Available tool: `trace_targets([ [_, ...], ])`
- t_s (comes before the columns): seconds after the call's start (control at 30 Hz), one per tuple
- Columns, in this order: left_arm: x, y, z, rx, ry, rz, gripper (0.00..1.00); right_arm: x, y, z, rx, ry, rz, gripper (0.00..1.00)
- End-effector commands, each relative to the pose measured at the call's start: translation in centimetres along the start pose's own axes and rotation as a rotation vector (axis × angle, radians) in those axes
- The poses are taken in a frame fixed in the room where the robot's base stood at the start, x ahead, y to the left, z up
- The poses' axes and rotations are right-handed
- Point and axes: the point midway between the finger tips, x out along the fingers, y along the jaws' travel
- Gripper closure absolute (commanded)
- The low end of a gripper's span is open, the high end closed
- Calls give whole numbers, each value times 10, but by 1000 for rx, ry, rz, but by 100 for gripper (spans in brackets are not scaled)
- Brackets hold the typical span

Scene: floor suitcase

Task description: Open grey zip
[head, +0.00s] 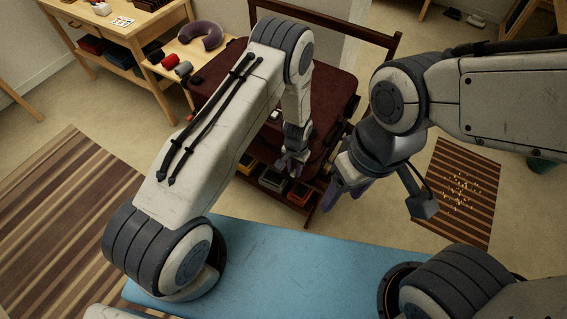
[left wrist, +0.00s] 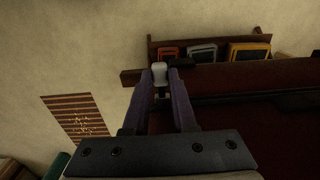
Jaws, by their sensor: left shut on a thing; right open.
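A dark red suitcase (head: 335,92) lies below my arms in the head view, partly covered by the left arm. It also fills the right side of the left wrist view (left wrist: 270,135). My left gripper (head: 289,162) is at the suitcase's near edge. In the left wrist view its purple fingers (left wrist: 160,84) are shut on a pale grey zip pull (left wrist: 160,73) by the suitcase's edge. The zip's track is too dark to make out. My right gripper (head: 345,192) is open and empty, to the right of the left gripper and apart from the suitcase.
A low rack with several coloured-rimmed items (head: 272,179) is near the suitcase's front; it also shows in the left wrist view (left wrist: 203,53). A wooden table with a neck pillow (head: 202,37) stands at back left. A striped mat (head: 455,190) lies right on open floor.

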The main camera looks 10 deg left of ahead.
Motion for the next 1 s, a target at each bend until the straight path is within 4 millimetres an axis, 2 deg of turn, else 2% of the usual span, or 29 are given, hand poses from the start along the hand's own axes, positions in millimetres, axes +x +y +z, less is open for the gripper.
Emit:
trace_targets([
  [0.27, 0, 6, -1, 4, 0, 1, 100, 0, 0, 0, 0, 0, 0, 40],
  [0.3, 0, 6, -1, 4, 0, 1, 64, 0, 0, 0, 0, 0, 0, 40],
  [0.33, 0, 6, -1, 4, 0, 1, 52, 0, 0, 0, 0, 0, 0, 40],
  [0.37, 0, 5, -1, 4, 0, 1, 45, 0, 0, 0, 0, 0, 0, 40],
  [0.73, -4, 1, 0, -1, 1, 1, 45, 0, 0, 0, 0, 0, 0, 40],
  [0.87, -20, 2, -1, 0, 4, 0, 45, 2, 0, 0, 0, 0, 0, 40],
  [1.0, -48, 2, -1, 0, 5, 0, 45, 5, 0, 0, 0, 0, 0, 40],
])
